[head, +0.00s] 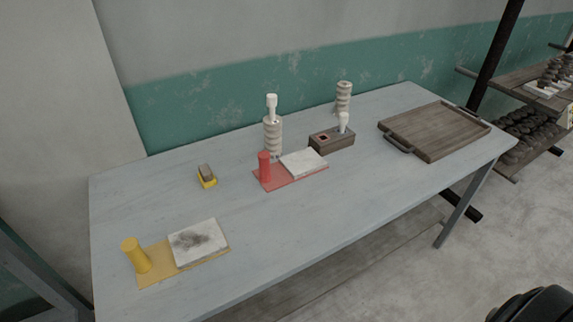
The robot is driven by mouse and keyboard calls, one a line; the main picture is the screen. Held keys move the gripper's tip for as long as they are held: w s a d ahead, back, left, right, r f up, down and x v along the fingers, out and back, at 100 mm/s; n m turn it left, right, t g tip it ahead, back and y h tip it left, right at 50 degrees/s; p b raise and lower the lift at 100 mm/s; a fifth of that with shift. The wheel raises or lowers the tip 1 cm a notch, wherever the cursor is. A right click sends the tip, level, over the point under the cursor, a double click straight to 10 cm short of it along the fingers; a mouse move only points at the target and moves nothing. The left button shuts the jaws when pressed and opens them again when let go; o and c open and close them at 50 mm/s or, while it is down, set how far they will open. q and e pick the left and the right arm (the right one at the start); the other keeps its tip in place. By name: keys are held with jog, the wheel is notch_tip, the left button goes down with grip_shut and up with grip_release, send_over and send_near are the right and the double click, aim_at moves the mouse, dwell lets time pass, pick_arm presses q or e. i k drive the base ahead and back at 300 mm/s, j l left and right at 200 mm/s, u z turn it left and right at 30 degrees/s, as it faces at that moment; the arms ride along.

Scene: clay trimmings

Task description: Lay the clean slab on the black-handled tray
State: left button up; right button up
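The clean slab (304,162) is pale and unmarked. It lies on the red board (269,180), to the right of an upright red cylinder (264,167). A second slab (211,232) with a dark smudge lies on the yellow board (157,271), beside a yellow cylinder (135,254). The black-handled tray (440,131) is brown wood and empty, with dark handles at its left and right ends. It lies flat at the right end of the table.
The grey-blue table (290,230) has free room in front. A brown block (332,140) with a white-topped piece stands between the clean slab and the tray. Two ridged stacks (273,138) (343,98) stand behind. A small yellow-based item (207,178) lies left. Shelves (530,95) stand at right.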

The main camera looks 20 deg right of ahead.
aim_at(437, 134)
jog(key=l+u, duration=0.35)
jog(key=l, duration=0.15)
jog(key=l+u, duration=0.35)
jog(key=k+l+u, duration=0.2)
jog(key=l+u, duration=0.15)
jog(key=l, duration=0.2)
